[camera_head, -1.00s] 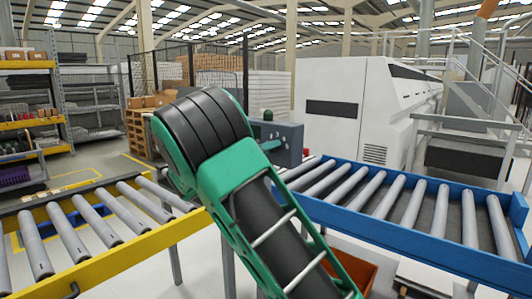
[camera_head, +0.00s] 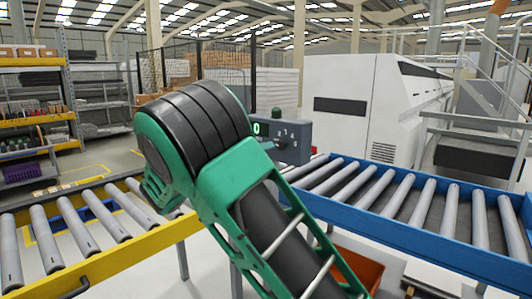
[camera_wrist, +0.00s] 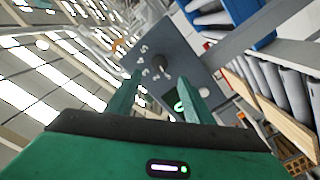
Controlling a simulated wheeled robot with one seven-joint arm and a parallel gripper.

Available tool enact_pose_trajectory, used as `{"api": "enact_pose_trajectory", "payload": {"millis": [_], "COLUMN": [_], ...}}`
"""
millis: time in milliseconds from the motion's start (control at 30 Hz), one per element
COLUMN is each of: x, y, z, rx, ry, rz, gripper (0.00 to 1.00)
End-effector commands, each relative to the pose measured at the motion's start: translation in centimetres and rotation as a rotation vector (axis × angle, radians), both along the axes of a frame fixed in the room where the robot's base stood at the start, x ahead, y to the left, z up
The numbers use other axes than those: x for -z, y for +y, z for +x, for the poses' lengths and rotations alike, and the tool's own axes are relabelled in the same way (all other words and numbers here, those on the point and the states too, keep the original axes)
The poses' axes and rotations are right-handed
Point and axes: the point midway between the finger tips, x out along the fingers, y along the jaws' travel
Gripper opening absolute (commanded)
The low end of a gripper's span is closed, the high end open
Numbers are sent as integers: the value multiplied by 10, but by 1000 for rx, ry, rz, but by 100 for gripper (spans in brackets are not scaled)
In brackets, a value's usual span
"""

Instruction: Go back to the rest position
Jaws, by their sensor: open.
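My gripper (camera_wrist: 158,98) shows in the wrist view as two green fingers, spread apart with nothing between them. Beyond the fingers is a grey control box (camera_wrist: 150,50) with a dark knob, several light marks and a lit green figure. In the head view my green and black arm fills the middle and hides my gripper. The control box (camera_head: 290,138) stands just behind the arm, with a lit green display at its left side. I cannot tell how far the fingers are from the box.
A yellow-framed roller conveyor (camera_head: 150,243) lies at the left and a blue-framed one (camera_head: 420,241) at the right. An orange bin (camera_head: 358,268) is under the blue one. A large white machine (camera_head: 345,90) stands behind. Shelves (camera_head: 32,100) line the far left.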

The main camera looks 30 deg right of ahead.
Motion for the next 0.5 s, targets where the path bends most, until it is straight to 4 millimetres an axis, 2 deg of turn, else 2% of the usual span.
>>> {"api": "enact_pose_trajectory", "payload": {"millis": [200,500], "x": [0,0], "y": [13,14], "z": [-5,-5], "rx": [1,1], "ry": [0,0], "rz": [1,1], "gripper": [47,47]}}
